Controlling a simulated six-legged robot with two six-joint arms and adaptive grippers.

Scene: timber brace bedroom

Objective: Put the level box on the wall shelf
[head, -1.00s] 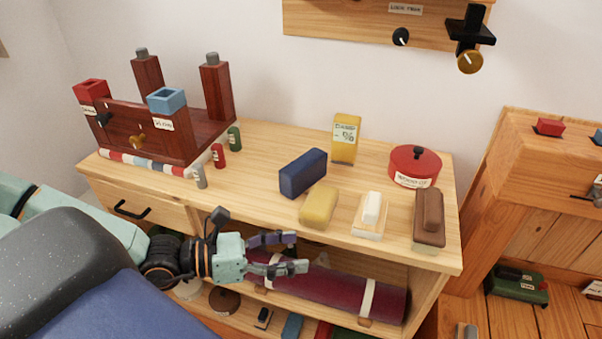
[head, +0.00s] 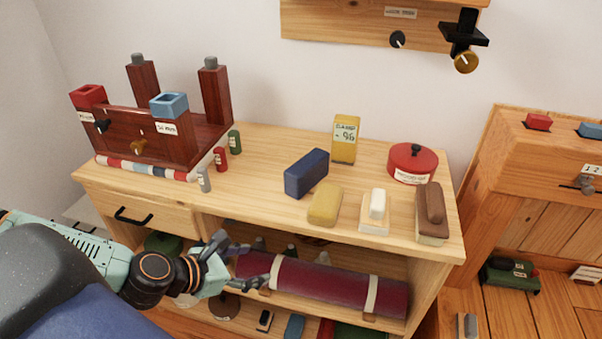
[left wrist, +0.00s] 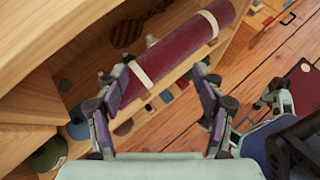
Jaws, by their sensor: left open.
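No box has a label that I can read as "level". The likely candidates are a navy blue block-shaped box (head: 306,174) lying on the bench top and an upright yellow box (head: 345,139) with a white label behind it. A wooden board (head: 375,33) is on the wall at the top; I cannot tell whether it is the wall shelf. My left gripper (head: 256,264) is open and empty, below the bench top in front of the lower shelf. In the left wrist view, its spread fingers (left wrist: 158,78) frame a maroon roll with pale bands (left wrist: 178,50).
The bench top (head: 270,140) also holds a yellow block (head: 325,204), a white-topped block (head: 376,206), a brown brush-like block (head: 431,210), a red round tin (head: 413,163) and small bottles. A dark red wooden frame (head: 150,130) fills its left end. A wooden cabinet stands right.

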